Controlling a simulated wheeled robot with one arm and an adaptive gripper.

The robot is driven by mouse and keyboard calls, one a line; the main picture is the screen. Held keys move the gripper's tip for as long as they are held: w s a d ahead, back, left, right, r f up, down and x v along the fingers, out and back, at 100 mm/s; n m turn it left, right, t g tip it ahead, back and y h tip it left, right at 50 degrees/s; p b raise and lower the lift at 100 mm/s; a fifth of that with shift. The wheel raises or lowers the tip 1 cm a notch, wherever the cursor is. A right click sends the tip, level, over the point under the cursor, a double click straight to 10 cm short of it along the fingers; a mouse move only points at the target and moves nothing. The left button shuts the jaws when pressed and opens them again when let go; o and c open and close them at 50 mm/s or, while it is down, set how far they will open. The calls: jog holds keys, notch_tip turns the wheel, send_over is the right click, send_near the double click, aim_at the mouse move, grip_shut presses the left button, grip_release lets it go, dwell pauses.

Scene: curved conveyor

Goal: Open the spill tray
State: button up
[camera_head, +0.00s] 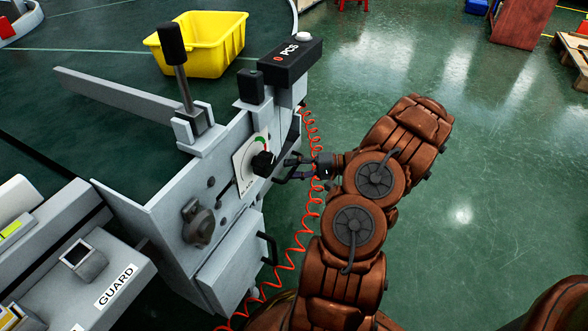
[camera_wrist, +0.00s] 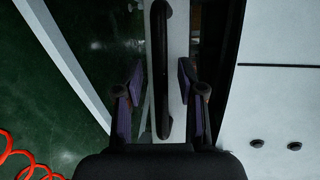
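The spill tray appears to be the grey box (camera_head: 232,268) low on the machine's side, with a black bar handle (camera_head: 268,248) on its front. In the head view my gripper (camera_head: 284,170) is beside the machine's side, close to the black dial knob and above the tray handle in the picture. In the wrist view my gripper (camera_wrist: 161,80) is open, with one finger either side of a long black handle (camera_wrist: 164,45) on a pale panel (camera_wrist: 181,30). I cannot tell how far the handle is from the fingers, and no contact shows.
A black knob (camera_head: 263,164) on a dial plate and a lever (camera_head: 175,55) are on the machine. A red coiled cable (camera_head: 313,200) hangs beside my arm. A yellow bin (camera_head: 205,45) stands behind.

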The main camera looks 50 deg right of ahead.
grip_shut()
dwell(0.6)
